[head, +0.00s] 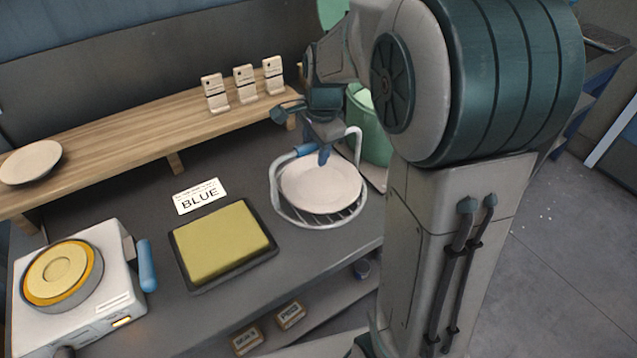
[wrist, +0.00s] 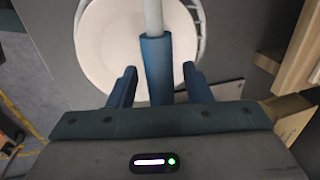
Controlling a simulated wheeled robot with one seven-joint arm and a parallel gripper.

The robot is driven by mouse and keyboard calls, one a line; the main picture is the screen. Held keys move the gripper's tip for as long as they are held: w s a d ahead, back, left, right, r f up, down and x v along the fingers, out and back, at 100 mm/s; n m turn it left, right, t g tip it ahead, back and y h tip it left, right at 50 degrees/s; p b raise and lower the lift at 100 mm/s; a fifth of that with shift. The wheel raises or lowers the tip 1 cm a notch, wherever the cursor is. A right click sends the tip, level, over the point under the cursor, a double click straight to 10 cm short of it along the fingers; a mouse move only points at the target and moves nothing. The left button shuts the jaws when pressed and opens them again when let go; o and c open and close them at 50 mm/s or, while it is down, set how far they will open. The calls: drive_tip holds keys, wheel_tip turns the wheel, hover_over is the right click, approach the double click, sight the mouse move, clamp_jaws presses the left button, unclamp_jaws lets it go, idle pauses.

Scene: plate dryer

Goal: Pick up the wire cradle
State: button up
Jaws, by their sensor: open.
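The wire cradle (head: 277,194) is a round white wire frame with a tall handle loop that carries a blue grip (head: 305,150). It stands on the dark counter in the head view. A white plate (head: 320,186) lies in it. In the wrist view the blue grip (wrist: 156,66) runs between the two fingers of my gripper (wrist: 157,82), with a gap on both sides. The cradle's wire (wrist: 200,30) and the plate (wrist: 105,50) show below. My gripper (head: 324,157) is open at the handle in the head view, where my arm partly hides the contact.
A yellow pad on a dark tray (head: 182,252) and a BLUE card (head: 200,196) lie left of the cradle. A white machine (head: 112,268) stands at lower left. A wooden shelf (head: 130,140) with a plate (head: 30,163) runs behind. A green bin (head: 372,140) is close behind the cradle.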

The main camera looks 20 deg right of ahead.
clamp_jaws()
drive_tip(key=shift+r, duration=0.1)
